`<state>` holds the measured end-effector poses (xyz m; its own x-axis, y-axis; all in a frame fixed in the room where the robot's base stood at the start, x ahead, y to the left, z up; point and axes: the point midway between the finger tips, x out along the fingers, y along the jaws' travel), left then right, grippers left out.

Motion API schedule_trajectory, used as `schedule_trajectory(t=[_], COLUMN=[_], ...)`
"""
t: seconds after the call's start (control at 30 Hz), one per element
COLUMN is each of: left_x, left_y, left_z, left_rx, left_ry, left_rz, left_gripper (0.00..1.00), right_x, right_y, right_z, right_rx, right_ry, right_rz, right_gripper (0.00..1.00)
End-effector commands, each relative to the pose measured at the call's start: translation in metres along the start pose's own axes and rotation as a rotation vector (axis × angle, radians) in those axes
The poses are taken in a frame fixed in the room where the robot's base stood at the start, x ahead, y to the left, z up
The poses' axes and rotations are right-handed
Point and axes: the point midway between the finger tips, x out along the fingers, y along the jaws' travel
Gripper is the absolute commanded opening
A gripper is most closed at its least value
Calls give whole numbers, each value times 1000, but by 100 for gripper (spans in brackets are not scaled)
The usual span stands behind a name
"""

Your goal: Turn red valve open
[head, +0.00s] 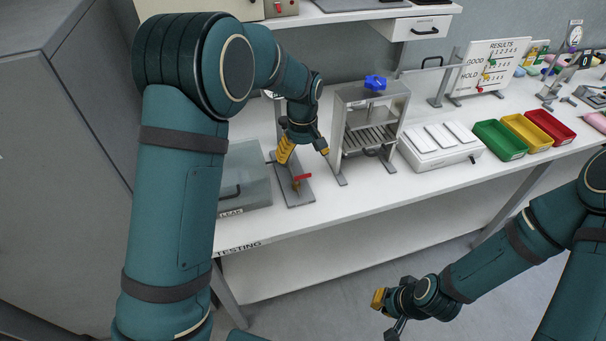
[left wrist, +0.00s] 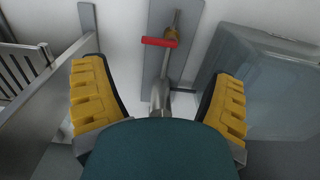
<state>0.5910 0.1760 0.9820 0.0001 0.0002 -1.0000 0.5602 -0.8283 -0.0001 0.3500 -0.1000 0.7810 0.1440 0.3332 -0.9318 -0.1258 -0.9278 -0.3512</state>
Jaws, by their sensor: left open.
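In the left wrist view the red handle (left wrist: 159,42) lies crosswise over the pipe, ahead of the fingers. My left gripper (head: 304,150) is open and empty, just above and behind the valve, its yellow pads apart on both sides of the pipe in the wrist view (left wrist: 158,105). It does not touch the red handle. My right gripper (head: 382,306) is low in front of the bench, away from the valve; its jaw opening is unclear.
A clear leak-test tank (head: 245,172) stands close left of the valve. A metal frame with a blue knob (head: 375,83) stands close right. Further right are a white tray box (head: 440,152) and green, yellow and red bins (head: 499,141). The bench's front edge is clear.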

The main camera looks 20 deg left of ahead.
Motion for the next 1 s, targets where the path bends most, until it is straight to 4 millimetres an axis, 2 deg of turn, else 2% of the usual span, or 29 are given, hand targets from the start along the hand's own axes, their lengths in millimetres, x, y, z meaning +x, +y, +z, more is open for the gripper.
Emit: schedule_trajectory(t=[0.03, 0.2, 0.4, 0.6, 0.83, 0.87, 1.0], left_x=[13, 44, 67, 75, 75, 75, 75], left_y=[0, 0, 0, 0, 0, 0, 0], left_z=[1, 0, 0, 0, 0, 0, 0], left_rx=[0, 0, 0, 0, 1, 0, 0], left_ry=[-3, -3, -1, 0, 0, 0, 0], left_rz=[-3, -2, 0, 0, 0, 0, 0], left_gripper=[85, 85, 85, 85, 85, 77, 28], right_x=[3, 7, 10, 11, 11, 11, 11], right_y=[1, 3, 4, 4, 4, 4, 4], right_z=[1, 3, 5, 5, 5, 5, 5], right_rx=[0, -2, -3, -3, -3, -3, -3], right_ry=[-2, -6, -10, -11, -11, -11, -11], right_rz=[0, -1, -1, -1, -1, -1, -1], right_gripper=[0, 0, 0, 0, 0, 0, 0])
